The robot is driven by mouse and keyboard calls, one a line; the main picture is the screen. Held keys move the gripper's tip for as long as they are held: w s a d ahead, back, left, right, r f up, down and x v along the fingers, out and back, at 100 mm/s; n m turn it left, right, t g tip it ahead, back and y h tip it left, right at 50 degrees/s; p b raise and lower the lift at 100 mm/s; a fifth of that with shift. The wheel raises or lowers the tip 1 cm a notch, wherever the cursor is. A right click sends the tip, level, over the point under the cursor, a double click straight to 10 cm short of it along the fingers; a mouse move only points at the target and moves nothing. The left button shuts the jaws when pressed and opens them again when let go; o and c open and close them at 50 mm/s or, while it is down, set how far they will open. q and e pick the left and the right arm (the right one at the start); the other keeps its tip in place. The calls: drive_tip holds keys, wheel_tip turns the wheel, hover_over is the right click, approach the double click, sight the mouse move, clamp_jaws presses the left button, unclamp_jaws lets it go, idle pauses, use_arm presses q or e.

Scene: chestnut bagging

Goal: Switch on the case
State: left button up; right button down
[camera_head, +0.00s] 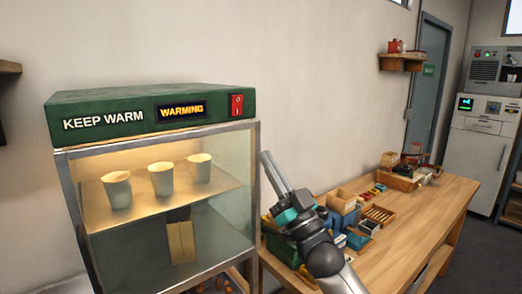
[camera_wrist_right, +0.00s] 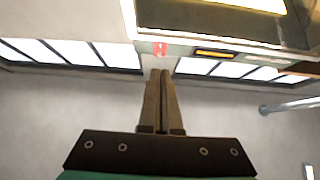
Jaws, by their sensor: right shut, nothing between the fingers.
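The warming case (camera_head: 70,148) has a green top marked KEEP WARM and glass sides. Its display (camera_head: 181,110) reads WARMING in lit yellow letters, and warm light fills the inside. The red rocker switch (camera_head: 237,105) is at the right end of the green front; it also shows in the right wrist view (camera_wrist_right: 160,48), just beyond the fingertips. My right gripper (camera_head: 265,156) is shut and empty, pointing up beside the case's right edge, below and right of the switch. In the head view it looks apart from the switch. My left gripper is out of view.
Several paper cups (camera_head: 162,178) stand on the case's shelf, with a brown paper bag (camera_head: 181,240) below. A wooden table (camera_head: 425,215) with boxes and small goods stretches right behind my right arm. A wall shelf (camera_head: 402,62) and a grey machine (camera_head: 478,145) are farther back.

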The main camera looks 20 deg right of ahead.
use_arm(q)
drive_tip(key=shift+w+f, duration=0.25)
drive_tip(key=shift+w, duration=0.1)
use_arm(e)
drive_tip(key=shift+v, duration=1)
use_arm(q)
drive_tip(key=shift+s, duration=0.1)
